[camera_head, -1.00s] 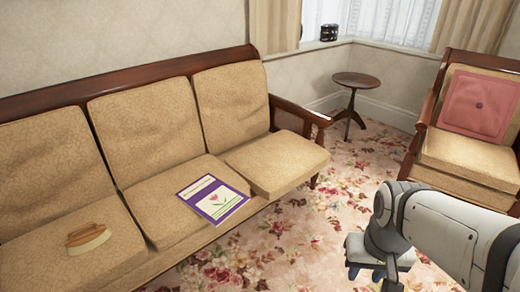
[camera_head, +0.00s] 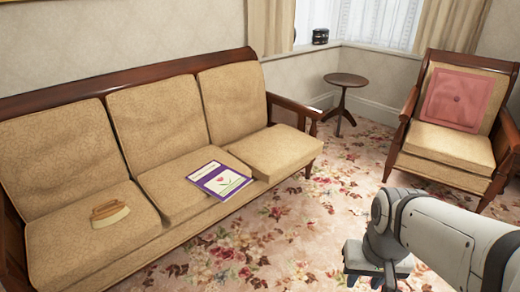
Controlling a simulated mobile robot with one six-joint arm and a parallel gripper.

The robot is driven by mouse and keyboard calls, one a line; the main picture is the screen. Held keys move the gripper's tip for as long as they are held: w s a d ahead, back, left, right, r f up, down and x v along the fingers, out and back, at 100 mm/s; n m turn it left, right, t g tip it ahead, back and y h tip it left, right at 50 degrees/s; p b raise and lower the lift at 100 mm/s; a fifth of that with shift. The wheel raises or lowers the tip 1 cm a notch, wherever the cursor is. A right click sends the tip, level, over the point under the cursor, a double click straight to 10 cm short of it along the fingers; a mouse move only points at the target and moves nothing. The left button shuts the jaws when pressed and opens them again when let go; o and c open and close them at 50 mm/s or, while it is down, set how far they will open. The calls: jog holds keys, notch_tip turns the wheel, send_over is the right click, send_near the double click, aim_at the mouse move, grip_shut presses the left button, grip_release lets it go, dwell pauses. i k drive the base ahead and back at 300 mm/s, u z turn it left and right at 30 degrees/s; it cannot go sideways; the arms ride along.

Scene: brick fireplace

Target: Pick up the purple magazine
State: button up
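The purple magazine (camera_head: 219,180) has a purple border, a white title strip and a pink flower on its cover. It lies flat on the middle seat cushion of the tan sofa (camera_head: 152,78), near the seat's front and the right cushion. My gripper (camera_head: 367,281) is at the lower right, over the carpet and well to the right of the magazine. Its fingers are mostly cut off by the bottom edge, so I cannot see whether it is open.
A brush (camera_head: 109,212) lies on the left sofa cushion. A small round table (camera_head: 346,81) stands beyond the sofa's right arm. A wooden armchair (camera_head: 449,144) with a pink cushion (camera_head: 457,98) is at the right. The floral carpet (camera_head: 290,228) before the sofa is clear.

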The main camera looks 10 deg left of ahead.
aim_at(219, 180)
jog(key=u, duration=0.25)
jog(key=i, duration=0.6)
jog(key=z, duration=0.3)
jog(key=k, duration=0.8)
jog(key=u, duration=0.15)
jog(key=i, duration=1.3)
jog(key=z, duration=0.05)
